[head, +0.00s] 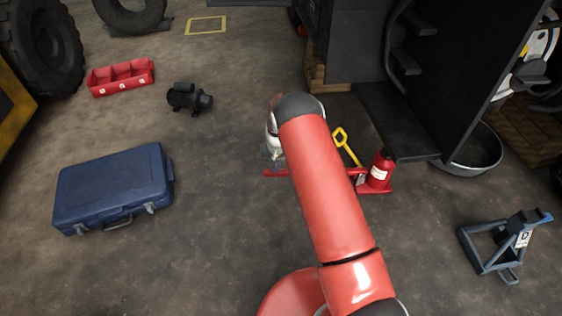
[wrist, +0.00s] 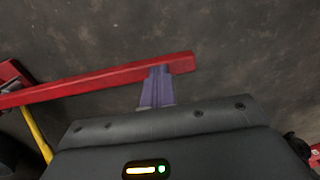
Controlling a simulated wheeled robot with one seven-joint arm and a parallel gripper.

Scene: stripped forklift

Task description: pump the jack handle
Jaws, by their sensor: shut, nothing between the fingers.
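The red bottle jack (head: 379,170) stands upright on a red base, right of my arm. A long red bar (head: 276,173), which looks like the jack handle, shows its end left of my arm; my arm hides its middle. In the wrist view the bar (wrist: 100,84) runs across the picture, its free end at the right. My gripper (wrist: 157,72) is shut and empty, its fingertips overlapping the bar near that end. I cannot tell whether they touch it. In the head view my arm hides most of the gripper.
A yellow looped rod (head: 345,146) rises beside the jack. A dark stepped machine body (head: 415,100) stands behind it, with a round pan (head: 472,160) at its right. A blue jack stand (head: 490,250) is at lower right. A blue case (head: 115,187) lies left; the floor between is clear.

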